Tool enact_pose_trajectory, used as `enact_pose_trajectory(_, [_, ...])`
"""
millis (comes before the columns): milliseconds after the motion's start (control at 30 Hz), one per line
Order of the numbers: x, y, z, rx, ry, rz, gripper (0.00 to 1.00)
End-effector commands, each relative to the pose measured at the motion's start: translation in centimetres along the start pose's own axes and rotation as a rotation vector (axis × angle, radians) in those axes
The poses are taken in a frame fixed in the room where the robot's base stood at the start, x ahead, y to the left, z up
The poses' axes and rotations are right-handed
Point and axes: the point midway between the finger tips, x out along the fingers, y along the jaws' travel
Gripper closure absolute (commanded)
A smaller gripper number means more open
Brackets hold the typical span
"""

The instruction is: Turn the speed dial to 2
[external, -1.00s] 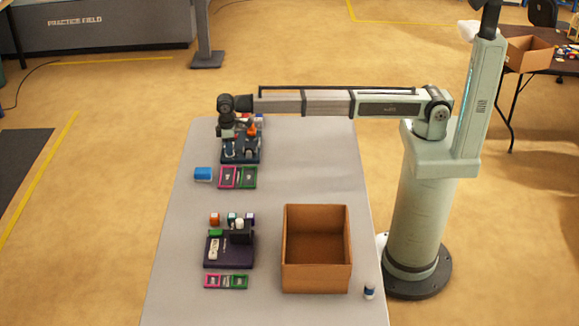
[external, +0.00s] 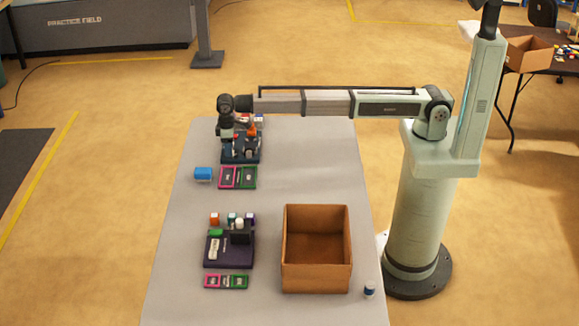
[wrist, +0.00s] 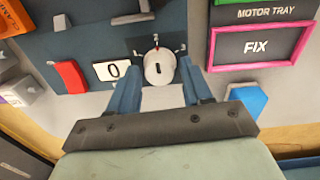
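The speed dial (wrist: 158,68) is a round pale knob with a dark slot and small tick marks around its top, on a dark blue panel. A red button or block (wrist: 69,77) is left of the display. My gripper (wrist: 158,80) has its two blue fingers apart, one on each side of the dial, with narrow gaps seen. I cannot tell whether the tips touch it. In the external view my gripper (external: 229,153) points down at the dark blue device (external: 240,157), and the dial is hidden.
Pink and green trays (external: 229,178) lie in front of the device, with a blue block (external: 203,174) beside them. A second, purple device (external: 229,250) and an open cardboard box (external: 317,283) stand nearer. The middle of the table is clear.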

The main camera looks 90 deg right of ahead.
Motion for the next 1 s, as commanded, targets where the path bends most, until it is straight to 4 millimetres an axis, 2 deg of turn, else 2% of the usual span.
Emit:
enact_pose_trajectory(100, [0.0,0.0,0.0,0.000,0.000,0.000,0.41])
enact_pose_trajectory(333, [-0.1,0.0,0.0,0.000,0.000,0.000,0.41])
enact_pose_trajectory(467, [-0.8,0.0,0.0,0.000,0.001,0.000,0.41])
enact_pose_trajectory(567, [-2.1,0.0,-0.1,0.000,0.001,0.000,0.41])
enact_pose_trajectory(1000, [-10.3,0.0,-0.1,0.000,0.002,0.000,0.41])
